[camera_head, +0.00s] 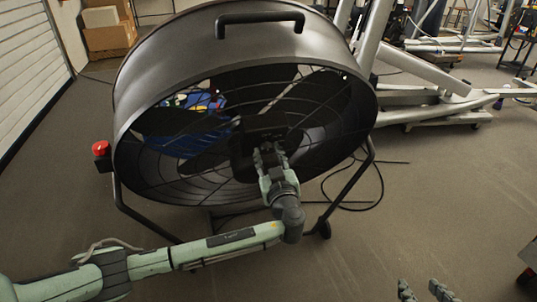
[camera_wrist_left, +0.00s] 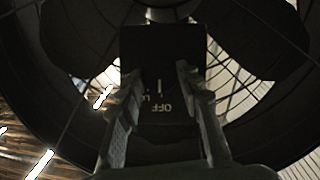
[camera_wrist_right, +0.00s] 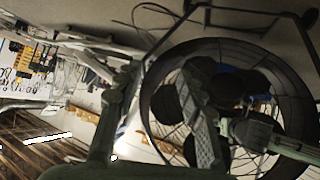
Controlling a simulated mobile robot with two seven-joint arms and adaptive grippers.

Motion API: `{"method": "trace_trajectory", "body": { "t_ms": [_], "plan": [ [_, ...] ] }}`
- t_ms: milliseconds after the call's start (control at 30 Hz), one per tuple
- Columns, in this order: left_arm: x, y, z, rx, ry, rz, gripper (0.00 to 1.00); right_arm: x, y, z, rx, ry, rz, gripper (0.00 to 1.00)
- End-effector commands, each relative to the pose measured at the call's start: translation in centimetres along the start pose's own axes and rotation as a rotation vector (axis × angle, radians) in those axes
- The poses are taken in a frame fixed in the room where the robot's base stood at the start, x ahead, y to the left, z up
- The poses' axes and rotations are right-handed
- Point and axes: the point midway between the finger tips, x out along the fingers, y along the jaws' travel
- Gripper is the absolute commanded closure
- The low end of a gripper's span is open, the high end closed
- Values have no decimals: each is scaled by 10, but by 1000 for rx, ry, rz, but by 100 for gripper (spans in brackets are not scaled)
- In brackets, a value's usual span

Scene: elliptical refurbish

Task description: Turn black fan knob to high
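The large black drum fan (camera_head: 235,65) stands on the floor in the head view. A black control box (camera_wrist_left: 162,48) sits at its hub in the left wrist view, with pale "OFF" lettering that appears upside down. A short pale mark shows between my fingers; the black knob itself does not stand out from the dark box. My left gripper (camera_head: 266,150) is at the box, its fingers apart on either side of the lettering; contact with the knob cannot be told. My right gripper (camera_head: 425,291) is open and empty, low and away from the fan.
A red knob-like part (camera_head: 101,148) is on the fan's left side. A black cable (camera_head: 378,190) lies on the floor behind the fan. Gym-like equipment (camera_head: 440,95) stands at right, cardboard boxes (camera_head: 110,37) at back left. The floor at right is mostly clear.

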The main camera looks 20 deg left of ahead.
Motion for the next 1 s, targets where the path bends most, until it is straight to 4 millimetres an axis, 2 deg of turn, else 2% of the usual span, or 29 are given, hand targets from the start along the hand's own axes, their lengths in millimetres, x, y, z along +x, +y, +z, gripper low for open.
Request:
{"method": "trace_trajectory", "body": {
  "t_ms": [33, 133, 367, 567, 733, 867, 1000],
  "plan": [
    [0, 0, 0, 0, 0, -1, 81, 0, 0, 0, 0, 0, 0, 61],
    [0, 0, 0, 0, 0, -1, 93, 0, 0, 0, 0, 0, 0, 61],
    [-1, 0, 2, 5, -1, -4, 94, 1, -1, -3, 0, 23, -3, 61],
    [-1, 0, 4, 23, -3, -13, 94, 0, -21, -40, 10, 197, -44, 61],
    [-2, 0, 6, 56, -4, -30, 94, -13, -43, -89, 37, 443, -96, 61],
    [-1, 0, 6, 86, -3, -46, 94, -38, -60, -130, 71, 669, -141, 61],
    [-1, 1, 5, 123, -3, -62, 94, -75, -72, -165, 117, 904, -180, 61]
  ]
}}
